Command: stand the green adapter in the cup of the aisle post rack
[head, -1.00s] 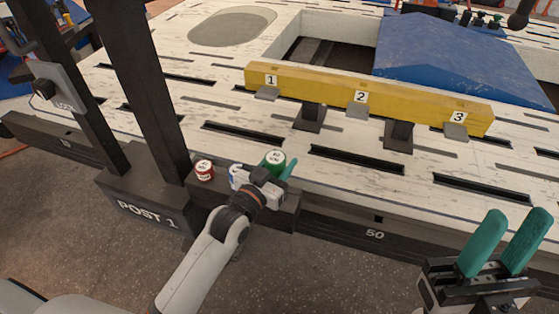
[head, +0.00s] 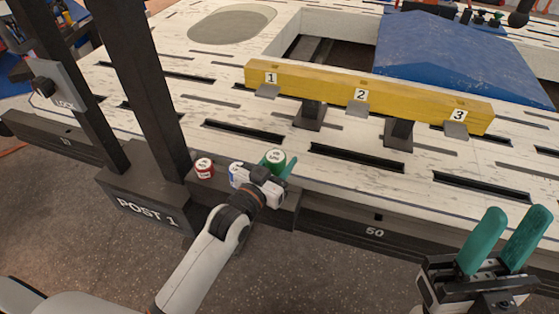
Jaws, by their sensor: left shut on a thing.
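The green adapter (head: 274,157) is a short green cylinder with a white labelled top. It stands upright at the right end of the dark rack (head: 285,214) beside the post marked POST 1. My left gripper (head: 279,166) is shut on the green adapter, one teal finger showing on its right. The gripper and wrist hide the adapter's lower part, so I cannot tell whether it sits in a cup. My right gripper (head: 506,241) is open and empty at the lower right, its teal fingers pointing up.
A red adapter (head: 204,169) and a partly hidden blue-and-white one (head: 235,172) stand on the rack, left of my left gripper. A yellow bar (head: 365,94) numbered 1 to 3 stands on the slotted white bench (head: 330,190).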

